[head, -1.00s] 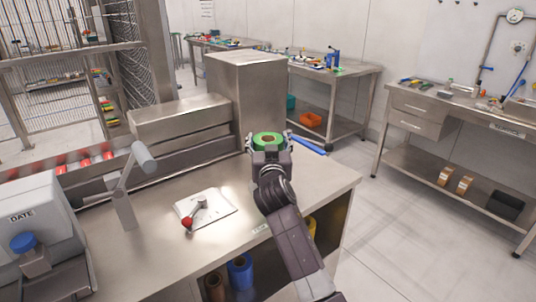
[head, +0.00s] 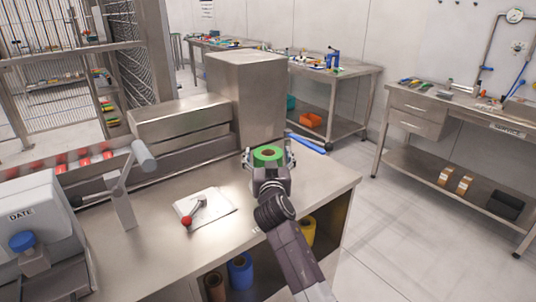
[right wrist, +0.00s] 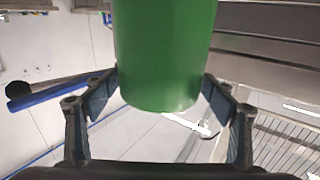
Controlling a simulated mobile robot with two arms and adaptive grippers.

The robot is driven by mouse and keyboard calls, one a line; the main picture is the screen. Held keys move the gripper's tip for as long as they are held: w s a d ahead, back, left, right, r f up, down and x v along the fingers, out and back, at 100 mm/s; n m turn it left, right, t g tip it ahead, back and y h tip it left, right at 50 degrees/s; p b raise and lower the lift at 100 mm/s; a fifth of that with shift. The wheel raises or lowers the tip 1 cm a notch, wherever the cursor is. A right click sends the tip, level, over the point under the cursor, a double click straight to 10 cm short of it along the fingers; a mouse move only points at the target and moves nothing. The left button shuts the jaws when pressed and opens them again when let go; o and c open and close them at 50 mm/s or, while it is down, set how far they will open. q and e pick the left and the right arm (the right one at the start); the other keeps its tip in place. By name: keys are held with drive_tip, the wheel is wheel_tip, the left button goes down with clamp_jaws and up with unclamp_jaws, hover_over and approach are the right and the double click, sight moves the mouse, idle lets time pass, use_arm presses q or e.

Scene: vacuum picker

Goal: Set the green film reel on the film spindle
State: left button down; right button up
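The green film reel (head: 268,162) is a ring with a brown core, held above the right part of the steel bench (head: 150,262). My right gripper (head: 269,157) has a finger on each side of it. In the right wrist view the green reel (right wrist: 165,50) fills the space between the fingers (right wrist: 162,95), whose tips press on its sides. A grey cylinder (head: 144,156) on a tilted arm and post stands at the bench's left; it may be the film spindle, but I cannot tell for sure. My left gripper is not in view.
A tall steel box (head: 245,95) stands behind the reel. A red-knobbed lever (head: 190,216) on a white plate lies mid-bench. A machine marked DATE (head: 30,215) is at the left. Blue (head: 240,272) and yellow (head: 308,230) rolls sit under the bench. The bench's front right is clear.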

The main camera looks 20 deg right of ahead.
drive_tip(key=shift+r, duration=0.15)
drive_tip(key=v, duration=1.2)
drive_tip(key=shift+b, duration=0.45)
